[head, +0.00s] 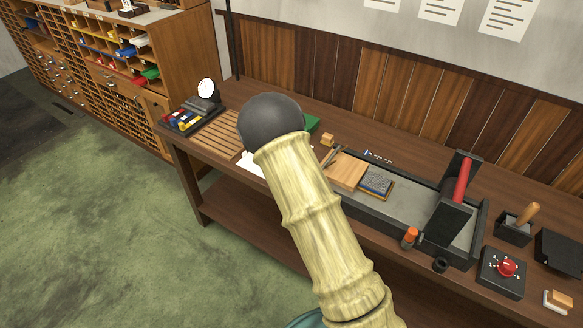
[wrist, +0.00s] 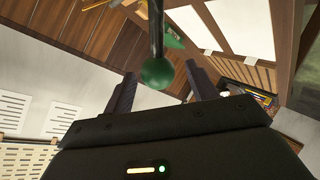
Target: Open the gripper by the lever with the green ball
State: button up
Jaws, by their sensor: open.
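The green ball (wrist: 158,73) hangs at the end of a dark lever rod (wrist: 156,25) in the wrist view. My gripper (wrist: 161,70) is open, with one dark finger to each side of the ball in the picture. Gaps show between the ball and both fingers, and I cannot tell how far ahead of the fingertips it is.
The wooden workbench (head: 219,189) holds a slatted wooden rack (head: 212,138), a dial gauge (head: 207,90), a green item (head: 312,123), a wooden block (head: 347,171), a long metal-bed tray with a red-handled part (head: 463,180), and a red-knob box (head: 506,268). A drawer cabinet (head: 180,50) stands at left.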

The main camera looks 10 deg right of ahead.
jog(key=b+v, duration=0.2)
jog(key=v, duration=1.3)
jog(key=shift+s, duration=0.1)
jog(key=s+d+m+g+y, duration=0.2)
jog(key=s+d+g, duration=0.1)
jog(key=s, duration=0.7)
jog(key=s+d+r+m+g+y, duration=0.1)
jog(key=s+d+m+g+y, duration=0.1)
jog(key=s+g, duration=0.4)
jog(key=s+d+m, duration=0.1)
jog(key=s+d, duration=0.1)
jog(key=s, duration=0.2)
jog(key=shift+s+d+r, duration=0.2)
jog(key=shift+s+d, duration=0.05)
jog(key=shift+d, duration=0.05)
dwell(0.8)
